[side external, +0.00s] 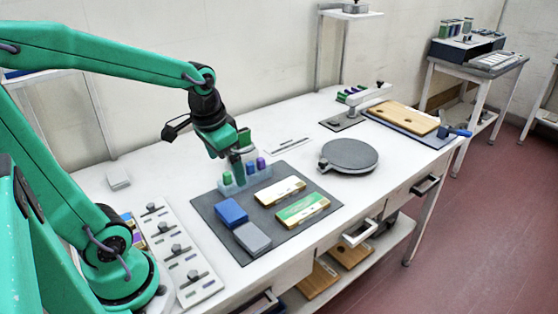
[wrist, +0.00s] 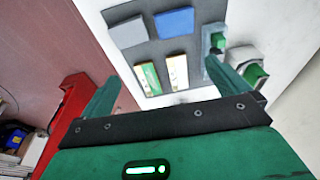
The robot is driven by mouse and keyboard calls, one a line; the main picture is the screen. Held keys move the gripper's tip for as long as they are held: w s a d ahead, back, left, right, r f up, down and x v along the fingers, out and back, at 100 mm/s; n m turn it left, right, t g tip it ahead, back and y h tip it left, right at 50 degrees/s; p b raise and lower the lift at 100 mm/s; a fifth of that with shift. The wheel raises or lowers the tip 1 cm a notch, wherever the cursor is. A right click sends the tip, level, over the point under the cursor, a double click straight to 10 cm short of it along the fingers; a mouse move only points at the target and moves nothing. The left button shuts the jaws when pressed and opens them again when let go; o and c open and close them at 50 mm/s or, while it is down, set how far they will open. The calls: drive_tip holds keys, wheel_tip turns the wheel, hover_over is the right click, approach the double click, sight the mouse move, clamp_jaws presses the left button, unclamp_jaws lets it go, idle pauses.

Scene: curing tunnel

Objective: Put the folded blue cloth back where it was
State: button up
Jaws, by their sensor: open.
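The folded blue cloth (side external: 231,211) lies flat on a dark grey mat (side external: 318,182), towards its left side. It also shows in the wrist view (wrist: 175,22) near the top. A grey folded piece (side external: 252,238) lies beside it, nearer the front; it is also in the wrist view (wrist: 128,32). My gripper (side external: 240,165) is above the back of the mat, near a small rack, and apart from the cloth. In the wrist view my gripper (wrist: 166,88) has its two fingers spread with nothing between them.
Two flat packs, one white and gold (side external: 282,191), one green (side external: 303,209), lie on the mat. A clear rack (side external: 257,178) with coloured bottles stands at the mat's back edge. A round grey plate (side external: 349,155) is to the right. White table surface between is clear.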

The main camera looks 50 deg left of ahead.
drive_tip(key=s+d+r+t, duration=0.3)
drive_tip(key=s+d+r, duration=0.2)
drive_tip(key=shift+s+d+r, duration=0.2)
drive_tip(key=shift+d, duration=0.1)
drive_tip(key=shift+w+a, duration=0.1)
idle(1.6)
drive_tip(key=w+a+f+g, duration=0.2)
drive_tip(key=w+a, duration=0.4)
drive_tip(key=a, duration=0.4)
drive_tip(key=w+a+f+g, duration=0.2)
drive_tip(key=w+a, duration=0.4)
drive_tip(key=a, duration=0.4)
drive_tip(key=shift+w+g, duration=0.2)
drive_tip(key=shift+g, duration=0.4)
